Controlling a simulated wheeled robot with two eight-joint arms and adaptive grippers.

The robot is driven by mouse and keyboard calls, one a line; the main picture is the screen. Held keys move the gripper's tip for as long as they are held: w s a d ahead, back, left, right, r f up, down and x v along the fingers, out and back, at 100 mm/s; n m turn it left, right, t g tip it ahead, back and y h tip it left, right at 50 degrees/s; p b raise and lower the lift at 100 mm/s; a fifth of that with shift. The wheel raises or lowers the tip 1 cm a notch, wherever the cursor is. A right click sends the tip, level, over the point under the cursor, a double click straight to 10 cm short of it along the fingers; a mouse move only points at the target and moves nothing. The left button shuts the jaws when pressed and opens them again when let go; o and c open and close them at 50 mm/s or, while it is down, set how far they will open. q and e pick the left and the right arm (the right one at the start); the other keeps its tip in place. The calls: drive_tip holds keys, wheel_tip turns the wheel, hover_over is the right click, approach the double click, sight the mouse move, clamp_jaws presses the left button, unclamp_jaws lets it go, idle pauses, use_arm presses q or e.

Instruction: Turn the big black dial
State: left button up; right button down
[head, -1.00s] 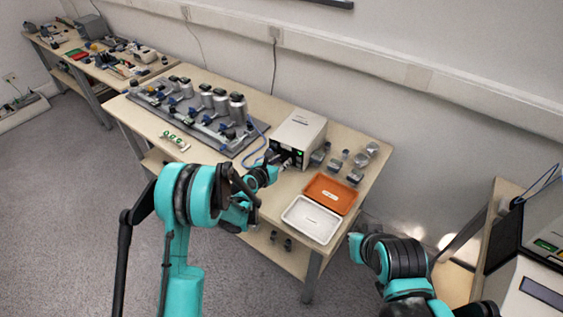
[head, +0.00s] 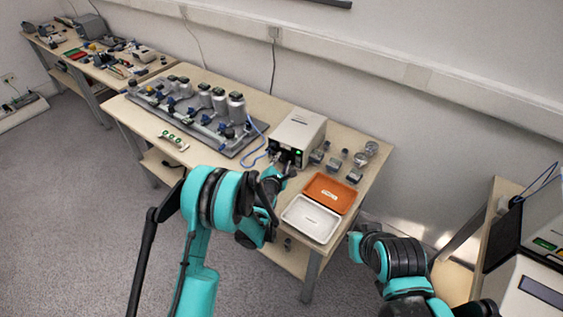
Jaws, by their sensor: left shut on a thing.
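A light grey instrument box (head: 299,129) stands on the wooden table, with a dark front panel and a small green light (head: 298,152). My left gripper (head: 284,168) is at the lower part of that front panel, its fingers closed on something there. The big black dial cannot be made out separately; the gripper and wrist cover that part of the panel. My right arm (head: 395,262) is at the lower right, apart from the table; its fingertips cannot be made out.
An orange tray (head: 343,186) and a white tray (head: 290,213) lie right of my left gripper. Several small metal parts (head: 355,175) stand beside the box. A rig with metal cylinders (head: 236,107) fills the table's left, and a blue cable (head: 252,162) runs to the box.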

use_arm(q)
drive_tip(key=shift+f+m+t+y, duration=0.1)
drive_tip(key=shift+m+t+y, duration=0.4)
drive_tip(key=shift+m, duration=0.8)
drive_tip(key=o, duration=1.2)
drive_tip(key=shift+c, duration=0.2)
